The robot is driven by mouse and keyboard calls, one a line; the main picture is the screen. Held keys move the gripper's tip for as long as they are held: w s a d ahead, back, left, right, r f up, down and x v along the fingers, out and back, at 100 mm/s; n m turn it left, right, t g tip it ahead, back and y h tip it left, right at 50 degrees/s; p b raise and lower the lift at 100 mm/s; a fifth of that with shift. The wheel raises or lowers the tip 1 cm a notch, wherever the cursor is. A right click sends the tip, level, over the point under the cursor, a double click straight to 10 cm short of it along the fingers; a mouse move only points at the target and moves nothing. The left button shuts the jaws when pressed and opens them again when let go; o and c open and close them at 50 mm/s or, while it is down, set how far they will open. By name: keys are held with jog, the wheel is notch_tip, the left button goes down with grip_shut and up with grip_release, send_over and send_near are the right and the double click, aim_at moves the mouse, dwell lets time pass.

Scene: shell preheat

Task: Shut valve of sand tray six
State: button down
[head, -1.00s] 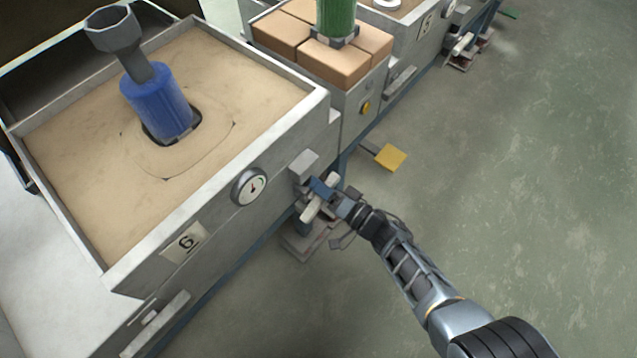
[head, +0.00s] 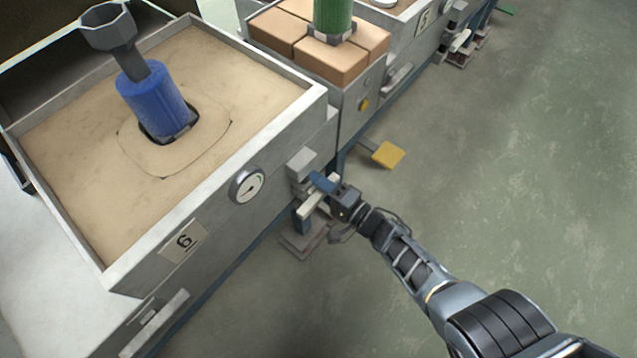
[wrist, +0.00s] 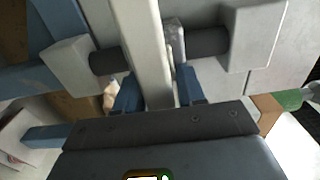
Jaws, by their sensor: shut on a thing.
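Sand tray six (head: 214,185) is a grey box of sand with a "6" plate (head: 185,241) on its front. A round gauge (head: 247,186) is on the same side. The valve (head: 301,163) is a grey block at the tray's right corner with a pale lever (head: 309,207). My gripper (head: 322,189) is at the lever, one blue finger showing above it. In the wrist view the pale lever (wrist: 146,45) runs between both blue fingers of my gripper (wrist: 158,88), which is shut on it. The lever's far end is out of that view.
A blue cylinder (head: 156,103) with a grey cup on top stands in the sand. A neighbouring station with tan blocks (head: 329,59) and a green cylinder (head: 333,14) stands behind. A yellow pedal (head: 388,154) sticks out low beside it. The floor to the right is clear.

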jog(key=shift+f, duration=0.1)
jog(key=c, duration=0.9)
grip_release()
jog(key=shift+p+v, duration=1.5)
jog(key=shift+v, duration=2.45)
